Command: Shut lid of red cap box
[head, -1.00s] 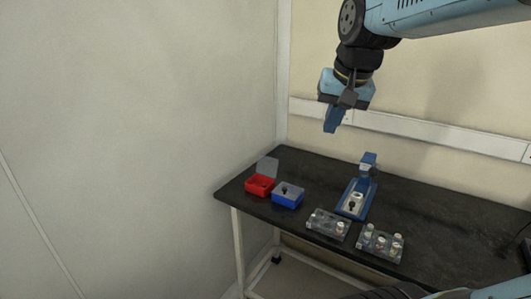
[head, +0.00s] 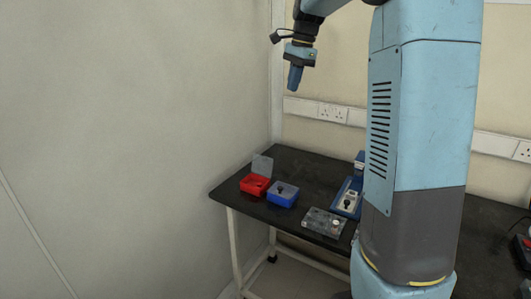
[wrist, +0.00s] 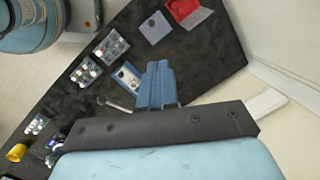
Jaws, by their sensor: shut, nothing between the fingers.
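The red cap box (head: 254,185) stands near the left end of the black table. Its grey see-through lid (head: 262,166) is open and stands up at the back edge. In the wrist view the red box (wrist: 183,8) is at the top, with its lid (wrist: 195,19) beside it. My gripper (head: 293,84) hangs in the air well above the table, above and behind the box in the head view. Its blue fingers also show in the wrist view (wrist: 158,72); they are shut and empty, touching nothing.
A blue box (head: 283,194) stands right beside the red one. A clear vial rack (head: 324,222) and a blue press-like device (head: 348,196) stand further right. My arm hides much of the table's right side. The wall (head: 120,120) is close on the left.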

